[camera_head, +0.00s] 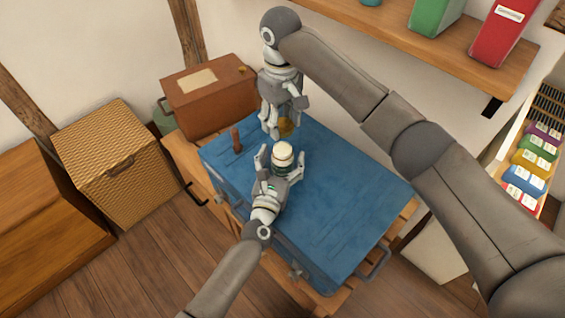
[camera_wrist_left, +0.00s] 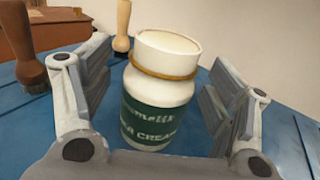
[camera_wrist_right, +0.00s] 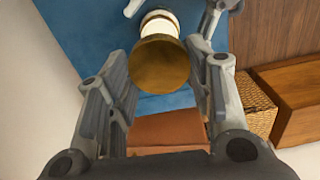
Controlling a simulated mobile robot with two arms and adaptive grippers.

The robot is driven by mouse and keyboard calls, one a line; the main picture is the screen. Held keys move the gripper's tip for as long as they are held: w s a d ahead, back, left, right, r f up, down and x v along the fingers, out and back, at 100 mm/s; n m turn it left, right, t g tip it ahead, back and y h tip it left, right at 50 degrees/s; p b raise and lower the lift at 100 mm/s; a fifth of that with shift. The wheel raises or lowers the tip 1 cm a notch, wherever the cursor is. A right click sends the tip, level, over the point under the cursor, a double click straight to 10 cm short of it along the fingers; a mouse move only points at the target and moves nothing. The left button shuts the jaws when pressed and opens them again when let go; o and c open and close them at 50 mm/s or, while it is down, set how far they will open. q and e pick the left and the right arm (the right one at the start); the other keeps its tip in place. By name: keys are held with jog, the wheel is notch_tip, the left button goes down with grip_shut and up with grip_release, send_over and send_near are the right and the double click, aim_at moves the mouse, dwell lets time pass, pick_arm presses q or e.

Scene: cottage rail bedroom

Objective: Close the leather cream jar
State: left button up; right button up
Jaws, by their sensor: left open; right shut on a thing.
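The leather cream jar (camera_head: 282,155) stands upright on the blue surface, white with a green label. In the left wrist view the jar (camera_wrist_left: 156,105) shows a white uncovered top and a thin gold ring around its neck. My left gripper (camera_head: 278,168) is open, its fingers on either side of the jar with gaps visible. My right gripper (camera_head: 278,128) is shut on the gold-brown lid (camera_head: 286,127), held beyond the jar and apart from it. In the right wrist view the lid (camera_wrist_right: 159,63) sits between the fingers and hides part of the jar.
A brown box (camera_head: 208,100) is at the back left. A shelf (camera_head: 440,50) is above right. The case's right part is clear.

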pick_arm(q)
jog(key=shift+w+d, duration=0.1)
jog(key=shift+w, duration=0.25)
jog(key=c, duration=1.5)
jog(key=shift+c, duration=0.2)
pick_arm(e)
send_over(281, 148)
jog(key=shift+w+d+f, duration=0.1)
jog(key=shift+f, duration=2.4)
jog(key=shift+f, duration=0.85)
jog(key=shift+f, duration=0.55)
